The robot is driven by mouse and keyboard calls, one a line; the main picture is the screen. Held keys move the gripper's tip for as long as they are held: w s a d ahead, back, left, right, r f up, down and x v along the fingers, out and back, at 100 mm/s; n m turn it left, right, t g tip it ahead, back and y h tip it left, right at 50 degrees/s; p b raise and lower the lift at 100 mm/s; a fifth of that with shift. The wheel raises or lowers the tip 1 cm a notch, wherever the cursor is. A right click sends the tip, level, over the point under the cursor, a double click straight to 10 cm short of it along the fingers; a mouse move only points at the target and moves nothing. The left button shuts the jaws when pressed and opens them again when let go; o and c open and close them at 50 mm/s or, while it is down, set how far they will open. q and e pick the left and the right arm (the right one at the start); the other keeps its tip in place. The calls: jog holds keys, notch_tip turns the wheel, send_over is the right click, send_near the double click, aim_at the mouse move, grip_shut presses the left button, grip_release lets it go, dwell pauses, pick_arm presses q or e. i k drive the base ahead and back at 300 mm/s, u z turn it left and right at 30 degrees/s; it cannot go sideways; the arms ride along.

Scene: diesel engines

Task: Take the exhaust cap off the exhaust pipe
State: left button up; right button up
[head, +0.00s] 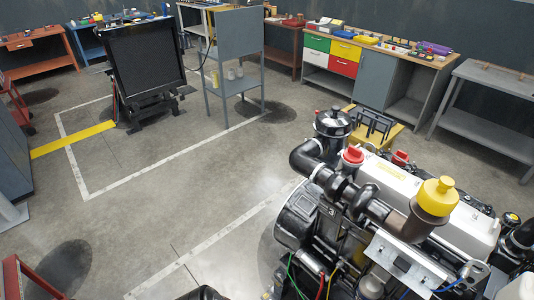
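A yellow cap (437,196) sits upright on top of a short, dark brownish pipe (412,229) on the diesel engine (385,205) at the right of the head view. The cap has a wide round body with a smaller knob on top. It covers the mouth of the pipe. No gripper touches it. I see no fingers of my left or right gripper. A dark rounded shape just enters at the bottom edge, and I cannot tell what it is.
Two red caps (353,154) (400,157) stand on the engine behind the yellow cap. A black elbow pipe (311,160) and a black round canister (332,124) rise at its left. A metal bracket (405,262) lies in front. The floor to the left is mostly clear.

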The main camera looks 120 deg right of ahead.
aim_at(439, 198)
jog(key=z, duration=5.25)
